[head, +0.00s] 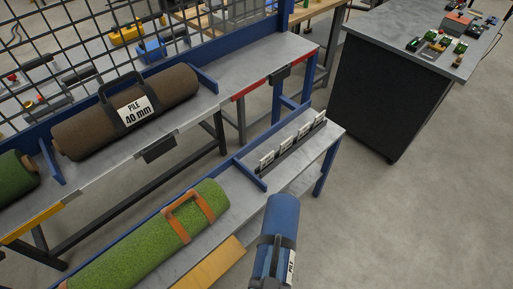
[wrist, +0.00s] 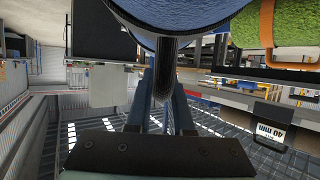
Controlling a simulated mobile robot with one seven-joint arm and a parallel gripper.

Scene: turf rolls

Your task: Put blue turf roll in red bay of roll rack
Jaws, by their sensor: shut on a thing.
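The blue turf roll (head: 283,222) has a dark strap with a white label and is held in the air in front of the lower shelf in the head view. Its blue underside also fills the top of the wrist view (wrist: 180,15). My gripper (wrist: 163,85) is shut on the dark strap handle of this roll; its fingers are not clear in the head view. The roll rack (head: 180,125) has an upper shelf with colored edge strips. The red bay (head: 255,70) is the right section, marked by a red strip, and its shelf is bare.
A brown roll (head: 150,100) labelled PILE 40 mm lies left of the red bay, beyond a blue divider (head: 204,80). A green roll with an orange handle (head: 150,235) lies on the lower shelf. Small label cards (head: 290,145) stand there too. A dark counter (head: 390,90) stands right; floor between is clear.

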